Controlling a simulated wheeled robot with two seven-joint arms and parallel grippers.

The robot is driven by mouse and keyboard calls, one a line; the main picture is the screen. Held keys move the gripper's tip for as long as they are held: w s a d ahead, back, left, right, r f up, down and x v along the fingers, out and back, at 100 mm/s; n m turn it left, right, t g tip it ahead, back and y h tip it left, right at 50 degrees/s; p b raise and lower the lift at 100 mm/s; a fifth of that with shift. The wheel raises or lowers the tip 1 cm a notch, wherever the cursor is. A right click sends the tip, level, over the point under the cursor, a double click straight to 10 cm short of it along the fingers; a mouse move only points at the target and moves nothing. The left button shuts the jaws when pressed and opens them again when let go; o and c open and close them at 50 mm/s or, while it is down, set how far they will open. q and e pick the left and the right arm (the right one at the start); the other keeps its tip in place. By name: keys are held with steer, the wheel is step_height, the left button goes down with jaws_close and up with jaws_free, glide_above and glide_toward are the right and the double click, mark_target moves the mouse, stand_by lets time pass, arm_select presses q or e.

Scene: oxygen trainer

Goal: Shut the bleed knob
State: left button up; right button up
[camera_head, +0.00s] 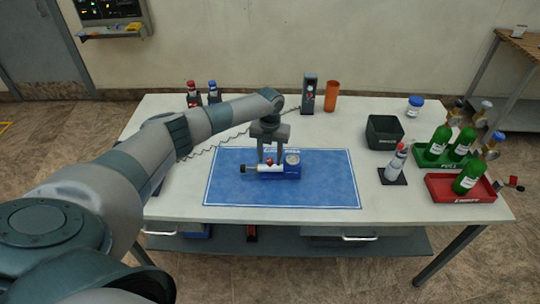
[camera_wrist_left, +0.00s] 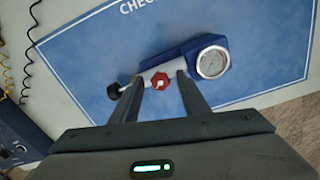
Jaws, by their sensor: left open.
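The red bleed knob (camera_wrist_left: 160,81) sits on a blue and white regulator block (camera_wrist_left: 186,60) with a round gauge (camera_wrist_left: 213,62) and a black end knob (camera_wrist_left: 115,91). The block (camera_head: 289,169) lies on the blue mat (camera_head: 240,190) in the head view, where the red knob (camera_head: 269,162) shows small. My left gripper (camera_head: 269,157) points down over the block. In the left wrist view its open fingers (camera_wrist_left: 157,83) stand on either side of the red knob; I cannot tell whether they touch it. My right gripper is in neither view.
Red- and blue-topped items (camera_head: 202,92), a dark upright device (camera_head: 308,93) and an orange cup (camera_head: 331,96) stand at the back. A black bin (camera_head: 384,132), a spray bottle (camera_head: 395,163), a green tray (camera_head: 428,157) and a red tray (camera_head: 449,191) stand right. The mat around the block is clear.

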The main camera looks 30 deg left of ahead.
arm_select(q)
jaws_close()
